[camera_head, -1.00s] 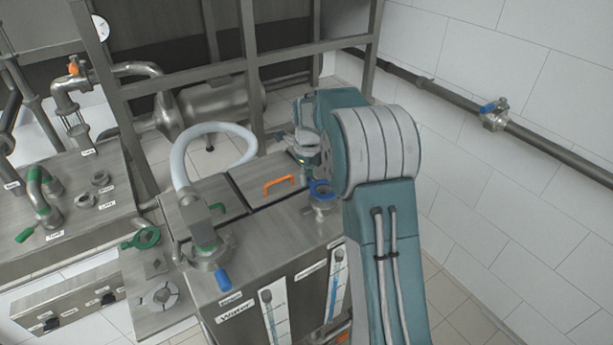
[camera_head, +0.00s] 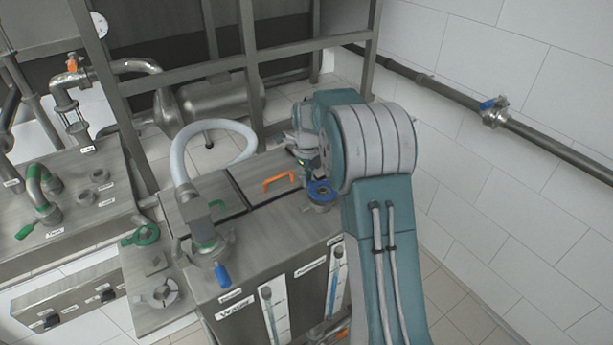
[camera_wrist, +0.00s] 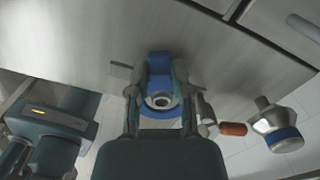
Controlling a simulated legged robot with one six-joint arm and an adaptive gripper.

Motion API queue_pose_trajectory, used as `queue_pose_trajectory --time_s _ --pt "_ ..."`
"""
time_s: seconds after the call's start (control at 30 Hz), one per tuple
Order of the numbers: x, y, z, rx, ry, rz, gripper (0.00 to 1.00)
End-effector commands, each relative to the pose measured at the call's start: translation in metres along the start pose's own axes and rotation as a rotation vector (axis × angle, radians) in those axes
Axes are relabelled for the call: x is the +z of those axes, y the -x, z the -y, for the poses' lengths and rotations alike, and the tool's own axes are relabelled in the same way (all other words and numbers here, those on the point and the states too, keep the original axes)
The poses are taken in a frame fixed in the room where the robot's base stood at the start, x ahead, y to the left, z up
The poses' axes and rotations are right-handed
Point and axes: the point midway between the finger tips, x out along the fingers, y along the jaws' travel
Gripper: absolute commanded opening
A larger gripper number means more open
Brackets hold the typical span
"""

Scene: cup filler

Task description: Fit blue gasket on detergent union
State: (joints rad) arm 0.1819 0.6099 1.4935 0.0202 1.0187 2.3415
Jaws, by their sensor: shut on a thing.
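The blue gasket (camera_head: 320,188) is a ring that lies level over the metal detergent union (camera_head: 321,205) at the tank top's right side. It looks in line with the union and on or just above its rim; I cannot tell if it is fully seated. In the wrist view the gasket (camera_wrist: 159,64) shows a blue tab and ring between the fingers of my gripper (camera_wrist: 159,85), which is shut on it. The union's round metal opening (camera_wrist: 161,101) shows through the ring. My arm hides most of my gripper in the head view.
An orange handle (camera_head: 278,181) stands on the tank lid close to the left. A white hose (camera_head: 181,160) meets a fitting with a blue lever (camera_head: 222,275) at the tank's front left. A pipe with a blue-handled valve (camera_head: 494,110) runs along the right wall.

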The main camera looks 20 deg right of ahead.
Motion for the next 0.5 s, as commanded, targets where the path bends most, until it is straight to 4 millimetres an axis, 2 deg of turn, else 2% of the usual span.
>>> queue_pose_trajectory --time_s 0.5 --pt "0.000 -0.011 0.000 0.000 0.000 0.000 0.00"
